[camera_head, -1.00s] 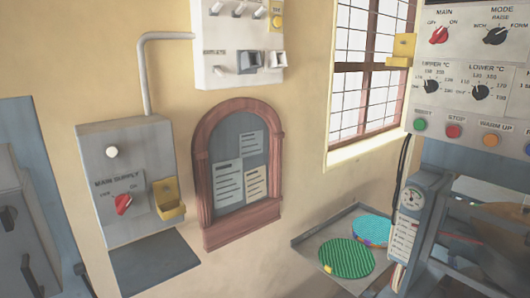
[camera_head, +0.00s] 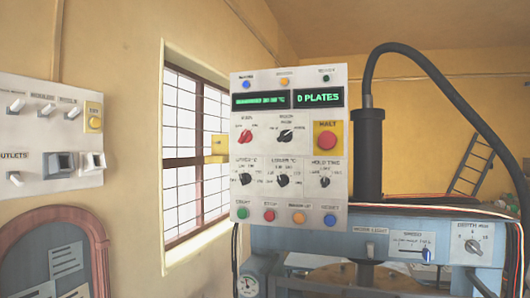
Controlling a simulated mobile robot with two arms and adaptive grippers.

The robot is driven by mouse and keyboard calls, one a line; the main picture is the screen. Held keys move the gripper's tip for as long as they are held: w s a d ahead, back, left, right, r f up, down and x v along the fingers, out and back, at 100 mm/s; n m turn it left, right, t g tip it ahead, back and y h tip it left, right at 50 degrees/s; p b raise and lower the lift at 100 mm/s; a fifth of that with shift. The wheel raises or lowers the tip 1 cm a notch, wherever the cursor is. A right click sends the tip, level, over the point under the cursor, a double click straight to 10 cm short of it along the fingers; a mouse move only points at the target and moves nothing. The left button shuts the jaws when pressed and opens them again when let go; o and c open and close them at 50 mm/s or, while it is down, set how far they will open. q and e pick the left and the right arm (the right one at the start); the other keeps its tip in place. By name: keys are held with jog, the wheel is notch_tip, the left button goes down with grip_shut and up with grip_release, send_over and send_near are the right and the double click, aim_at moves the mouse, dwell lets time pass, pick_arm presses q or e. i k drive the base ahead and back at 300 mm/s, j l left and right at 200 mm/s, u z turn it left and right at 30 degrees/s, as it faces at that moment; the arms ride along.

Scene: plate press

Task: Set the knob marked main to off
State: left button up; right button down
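The main knob (camera_head: 245,136) is the red knob at the upper left of the white control panel (camera_head: 335,210). Its small label is blurred now; the earlier view reads MAIN, with OFF at left and ON at right. The knob's grip slants up to the right, but it is too small to be sure which mark it points at. Neither of my grippers is in view.
The panel also carries a black mode knob (camera_head: 286,136), a red HALT button (camera_head: 327,141) and a lit display reading 0 PLATES (camera_head: 319,98). A white switch box (camera_head: 45,130) hangs at left. A black hose (camera_head: 430,55) arches at right.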

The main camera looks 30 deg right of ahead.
aim_at(246, 136)
jog(key=z, duration=1.15)
jog(key=k+j, duration=0.15)
jog(key=i+j+z, duration=0.05)
